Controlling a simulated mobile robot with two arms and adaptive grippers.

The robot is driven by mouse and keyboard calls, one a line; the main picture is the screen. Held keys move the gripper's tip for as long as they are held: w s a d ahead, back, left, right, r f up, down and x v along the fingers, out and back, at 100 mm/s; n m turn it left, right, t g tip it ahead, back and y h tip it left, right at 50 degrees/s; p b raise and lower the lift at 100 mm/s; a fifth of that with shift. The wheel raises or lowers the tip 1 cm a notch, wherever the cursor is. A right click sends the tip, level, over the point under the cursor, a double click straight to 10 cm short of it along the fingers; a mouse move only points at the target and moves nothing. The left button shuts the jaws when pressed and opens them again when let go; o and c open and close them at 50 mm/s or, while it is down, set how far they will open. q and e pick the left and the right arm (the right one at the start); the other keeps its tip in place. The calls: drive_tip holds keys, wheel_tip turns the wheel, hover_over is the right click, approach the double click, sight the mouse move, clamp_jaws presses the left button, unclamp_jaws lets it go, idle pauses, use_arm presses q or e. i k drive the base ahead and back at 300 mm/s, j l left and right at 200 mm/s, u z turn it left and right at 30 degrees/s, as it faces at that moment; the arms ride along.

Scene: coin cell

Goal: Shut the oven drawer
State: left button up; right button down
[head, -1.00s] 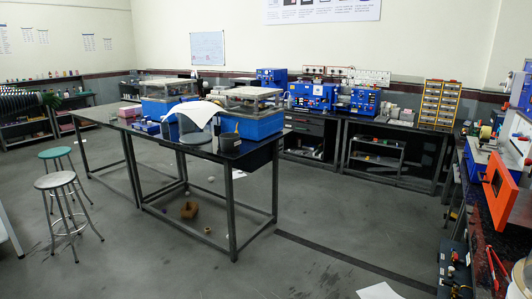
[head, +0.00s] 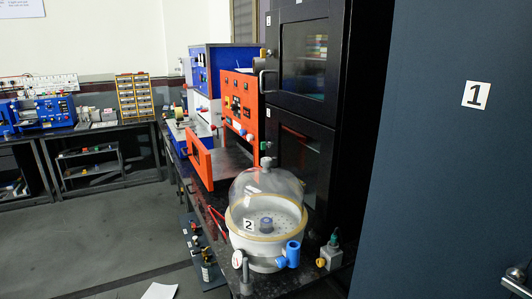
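An orange oven (head: 241,103) with a control panel of knobs stands on the bench along the right wall in the head view. Its drawer stands out from the body: the orange front panel (head: 193,158), with a dark window, is well apart from the oven, and a dark flat surface (head: 228,166) lies between them. Part of the oven's lower body is hidden behind the glass dome and the black cabinet. Neither of my grippers is in view.
A glass-domed desiccator (head: 267,215) marked 2 stands on the bench in front of the oven. A tall black cabinet (head: 303,70) is to its right, and a dark blue panel (head: 450,130) marked 1 fills the right side. The floor (head: 90,235) at left is mostly clear.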

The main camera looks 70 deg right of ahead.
sight(220, 152)
drive_tip(key=z, duration=2.15)
drive_tip(key=i+j+z, duration=0.35)
drive_tip(key=z, duration=0.15)
drive_tip(key=i+j+z, duration=0.25)
drive_tip(key=j+z, duration=0.2)
